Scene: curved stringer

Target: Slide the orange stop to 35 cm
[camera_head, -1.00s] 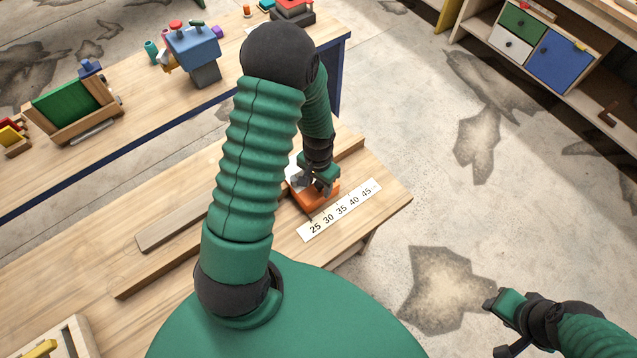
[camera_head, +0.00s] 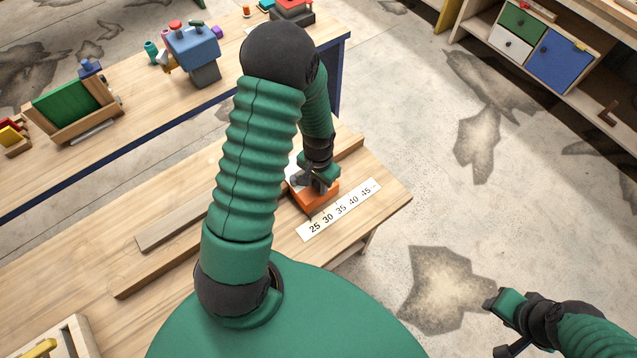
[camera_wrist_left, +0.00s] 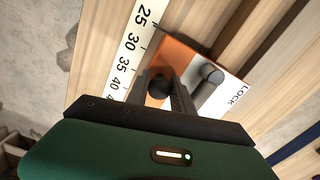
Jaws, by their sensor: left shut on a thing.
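The orange stop (camera_head: 316,198) sits on the wooden rail beside the white number scale (camera_head: 340,210), marked 25 to 45. Its dark pointer is at the low end of the scale, near the 25. The orange stop (camera_wrist_left: 170,55) also shows in the left wrist view, with a white plate marked LOCK (camera_wrist_left: 222,88) and a dark lever (camera_wrist_left: 205,82) on it. My left gripper (camera_head: 318,184) is over the stop; in the wrist view its fingers (camera_wrist_left: 163,92) are shut on a dark round knob (camera_wrist_left: 159,87). My right gripper (camera_head: 494,326) is open and empty, away from the bench.
Wooden rails (camera_head: 170,255) run along the bench (camera_head: 375,215). A second table (camera_head: 130,125) behind holds a blue vise-like device (camera_head: 193,47) and a green-panelled frame (camera_head: 65,103). Shelves with drawers (camera_head: 535,45) stand at upper right. Floor at right is clear.

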